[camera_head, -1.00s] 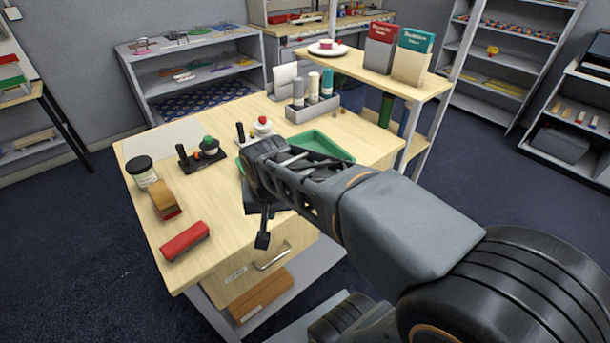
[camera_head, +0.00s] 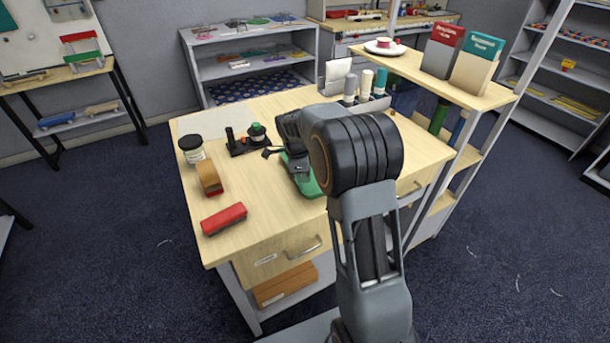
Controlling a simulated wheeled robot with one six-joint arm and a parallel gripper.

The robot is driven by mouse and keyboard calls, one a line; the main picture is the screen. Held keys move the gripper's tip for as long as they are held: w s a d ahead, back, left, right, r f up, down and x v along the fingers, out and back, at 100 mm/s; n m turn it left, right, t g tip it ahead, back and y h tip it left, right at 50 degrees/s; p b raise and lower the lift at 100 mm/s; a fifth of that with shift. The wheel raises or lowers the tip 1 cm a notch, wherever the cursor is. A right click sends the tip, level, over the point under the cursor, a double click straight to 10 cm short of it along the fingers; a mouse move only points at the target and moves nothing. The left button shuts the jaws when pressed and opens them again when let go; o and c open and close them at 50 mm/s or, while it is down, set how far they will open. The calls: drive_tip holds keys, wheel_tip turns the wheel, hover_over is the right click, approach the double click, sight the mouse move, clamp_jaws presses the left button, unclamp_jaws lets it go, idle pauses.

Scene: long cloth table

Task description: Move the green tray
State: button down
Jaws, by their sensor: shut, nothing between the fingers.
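The green tray (camera_head: 311,190) lies on the wooden desk, near its front edge and right of the middle. My arm hides most of it, and only its left and front parts show. My gripper (camera_head: 298,167) is low over the left part of the tray, partly hidden behind my arm. It is shut and holds nothing. I cannot tell whether it touches the tray.
On the desk (camera_head: 262,216) are a red block (camera_head: 223,218), a brown block (camera_head: 209,178), a lidded jar (camera_head: 192,150) and a black stand (camera_head: 248,141). A holder with cylinders (camera_head: 366,86) stands behind. A raised shelf (camera_head: 440,78) borders the right.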

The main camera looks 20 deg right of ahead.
drive_tip(key=s+d, duration=0.1)
drive_tip(key=d, duration=0.1)
drive_tip(key=s+d+p, duration=0.1)
drive_tip(key=d, duration=0.2)
drive_tip(key=s+d, duration=0.1)
drive_tip(key=d, duration=0.2)
drive_tip(key=shift+s+r+p, duration=0.1)
drive_tip(key=shift+s+p, duration=0.2)
drive_tip(key=shift+s, duration=0.1)
drive_tip(key=shift+s+d+f, duration=0.1)
drive_tip(key=shift+d+f, duration=0.05)
drive_tip(key=shift+f, duration=0.75)
drive_tip(key=shift+s+b, duration=0.1)
drive_tip(key=shift+b, duration=0.2)
